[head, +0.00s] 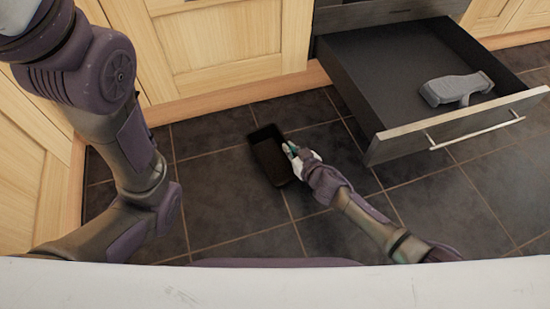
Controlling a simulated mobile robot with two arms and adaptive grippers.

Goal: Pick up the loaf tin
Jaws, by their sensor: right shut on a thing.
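The loaf tin (266,136) is a dark, open rectangular tin in the middle of the head view, over the dark floor tiles. Whether it rests on the floor or is held just above it, I cannot tell. My right gripper (290,150) reaches in from the lower right and is shut on the tin's right wall. My left arm comes down along the left side of the view, but its gripper is not in view.
An open drawer (380,75) juts out at the upper right, with a grey tool-like object (457,88) in it. Wooden cabinet doors (220,45) stand behind the tin and at the left. A white surface (270,285) crosses the bottom edge. The tiles around the tin are clear.

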